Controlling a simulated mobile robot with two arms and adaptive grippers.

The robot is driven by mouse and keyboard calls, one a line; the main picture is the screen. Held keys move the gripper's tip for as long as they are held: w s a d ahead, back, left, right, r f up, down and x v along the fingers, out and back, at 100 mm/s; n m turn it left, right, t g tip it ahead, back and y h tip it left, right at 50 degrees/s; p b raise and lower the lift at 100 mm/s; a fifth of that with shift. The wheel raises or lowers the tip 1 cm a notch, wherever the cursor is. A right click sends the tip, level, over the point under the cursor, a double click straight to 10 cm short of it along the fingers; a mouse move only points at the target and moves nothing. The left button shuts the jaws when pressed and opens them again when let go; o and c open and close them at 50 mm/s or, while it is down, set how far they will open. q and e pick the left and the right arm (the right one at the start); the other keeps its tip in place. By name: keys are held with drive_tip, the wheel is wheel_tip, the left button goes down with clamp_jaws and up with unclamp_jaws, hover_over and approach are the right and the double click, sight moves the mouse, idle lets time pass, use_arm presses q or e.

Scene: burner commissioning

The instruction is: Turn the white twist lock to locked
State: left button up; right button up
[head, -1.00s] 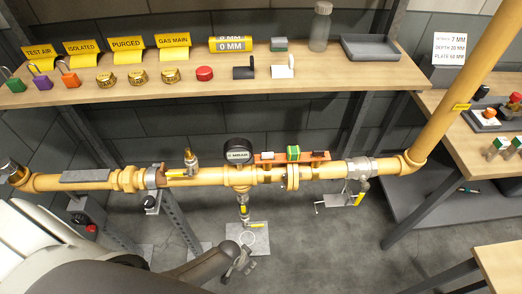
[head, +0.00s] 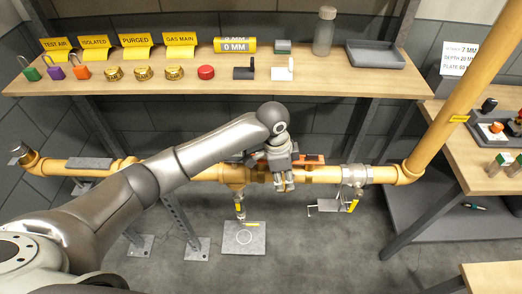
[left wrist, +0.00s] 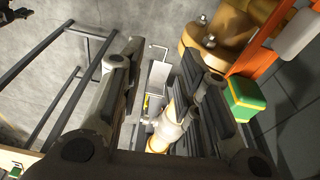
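My left gripper (head: 284,184) is in front of the yellow pipe's middle, below the orange bracket (head: 312,160). In the left wrist view its fingers (left wrist: 160,58) stand apart with nothing gripped. In that view a white rounded piece (left wrist: 298,34) sits by the orange bracket, right of the fingers, with a green block (left wrist: 244,98) below it. I cannot tell whether this piece is the white twist lock or which way it is set. A white piece with an upright tab (head: 283,70) stands on the shelf. My right gripper is not in view.
The yellow pipe (head: 340,175) runs across below the wooden shelf (head: 330,85). The shelf holds yellow signs, padlocks, brass caps, a bottle (head: 324,30) and a grey tray (head: 375,54). A side table (head: 490,150) stands right. Floor below the pipe is mostly open.

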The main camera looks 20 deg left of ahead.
use_arm(q)
drive_tip(key=w+a+r+y, duration=0.2)
drive_tip(key=w+a+r, duration=0.55)
drive_tip(key=r, duration=0.35)
drive_tip(key=shift+m, duration=0.3)
drive_tip(key=f, duration=0.3)
drive_tip(key=f+p, duration=0.1)
drive_tip(key=f, duration=0.3)
drive_tip(key=f+p, duration=0.1)
drive_tip(key=f, duration=0.2)
drive_tip(key=shift+s+a+f, duration=0.15)
drive_tip(key=shift+s+a, duration=0.05)
drive_tip(key=shift+a, duration=0.2)
drive_tip(key=shift+f, duration=0.4)
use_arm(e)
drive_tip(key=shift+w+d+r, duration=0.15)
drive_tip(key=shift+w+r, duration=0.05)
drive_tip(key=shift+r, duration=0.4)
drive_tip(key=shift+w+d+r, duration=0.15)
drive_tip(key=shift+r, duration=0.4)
use_arm(q)
drive_tip(key=shift+c, duration=0.3)
clamp_jaws()
